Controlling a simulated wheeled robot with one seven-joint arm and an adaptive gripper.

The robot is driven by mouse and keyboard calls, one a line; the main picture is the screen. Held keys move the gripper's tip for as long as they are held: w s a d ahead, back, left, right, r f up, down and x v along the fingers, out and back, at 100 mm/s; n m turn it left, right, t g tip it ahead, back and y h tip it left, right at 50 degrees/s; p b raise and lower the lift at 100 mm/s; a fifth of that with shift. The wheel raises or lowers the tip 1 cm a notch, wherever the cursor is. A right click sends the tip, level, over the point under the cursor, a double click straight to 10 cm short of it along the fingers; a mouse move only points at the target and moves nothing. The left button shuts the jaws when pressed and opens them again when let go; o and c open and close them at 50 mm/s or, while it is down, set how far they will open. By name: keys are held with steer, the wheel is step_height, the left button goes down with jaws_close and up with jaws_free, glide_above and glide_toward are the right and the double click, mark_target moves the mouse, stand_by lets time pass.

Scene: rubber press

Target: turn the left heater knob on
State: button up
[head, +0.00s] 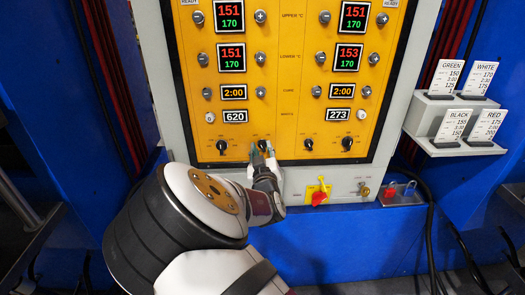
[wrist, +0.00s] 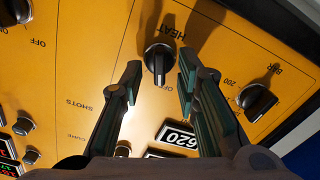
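The left heater knob (wrist: 159,58) is black and round with a raised grip bar, beside the word HEAT on the yellow panel (wrist: 75,75). A pale mark shows on the knob's bar. My gripper (wrist: 158,85) is open, its fingers on either side of the knob in the wrist view. Both fingers appear apart from the knob; I cannot tell the exact depth. In the head view my gripper (head: 262,149) is at the lower middle of the panel and partly hides this knob.
A second black knob (wrist: 257,100), marked BAR, sits close to the right finger in the wrist view. Other black knobs (head: 347,144) line the panel's lower right. Below is a red-and-yellow switch (head: 319,194). A card rack (head: 450,125) stands at right.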

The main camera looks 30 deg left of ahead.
jaws_close()
steer(key=shift+m, duration=0.4)
steer(key=m+b, duration=0.2)
steer(key=m, duration=0.2)
steer(key=shift+w+d, duration=0.1)
steer(key=shift+w, duration=0.1)
steer(key=shift+m+b, duration=1.65)
steer(key=shift+m, duration=0.35)
steer(key=shift+s, duration=0.1)
jaws_free()
